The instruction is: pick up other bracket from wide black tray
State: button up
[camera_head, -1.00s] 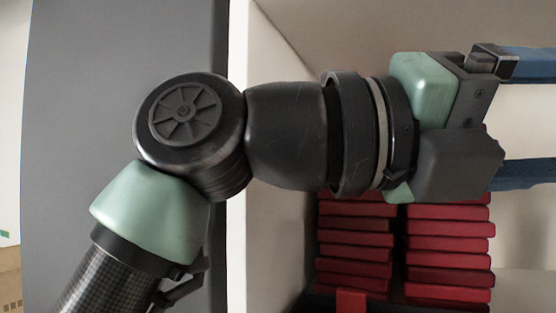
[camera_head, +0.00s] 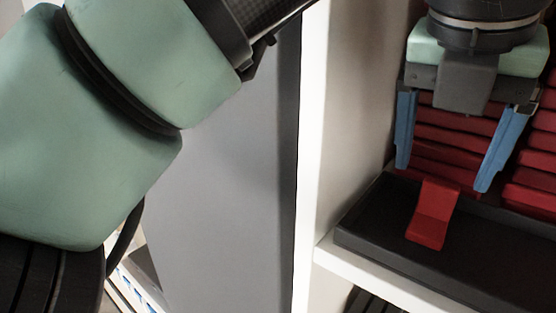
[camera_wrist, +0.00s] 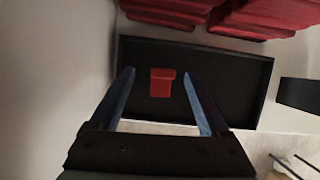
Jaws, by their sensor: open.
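The wide black tray (camera_head: 490,262) lies on a white shelf, and it also shows in the wrist view (camera_wrist: 237,80). A red bracket (camera_head: 433,215) with a bent shape rests in the tray near its left end. In the wrist view the bracket (camera_wrist: 161,82) appears between the two blue fingers, farther out than the gripper. My gripper (camera_head: 443,180) is open and empty, pointing down above the tray, with its fingers spread wider than the bracket. Its fingers also show in the wrist view (camera_wrist: 158,85).
Several red pieces (camera_head: 455,135) are stacked behind the tray. A white side wall (camera_head: 345,120) stands close on the left of the gripper. The white shelf edge (camera_head: 375,283) runs in front of the tray. The tray's right part is bare.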

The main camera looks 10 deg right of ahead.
aim_at(441, 184)
jog(key=f, duration=0.1)
jog(key=f+b, duration=0.1)
jog(key=f, duration=0.1)
jog(key=shift+s+d+b, duration=0.1)
jog(key=shift+d+b, duration=0.2)
jog(key=shift+w+d+f, duration=0.2)
jog(key=shift+f, duration=0.15)
jog(key=shift+c, duration=0.3)
grip_shut()
jog(key=shift+r, duration=0.1)
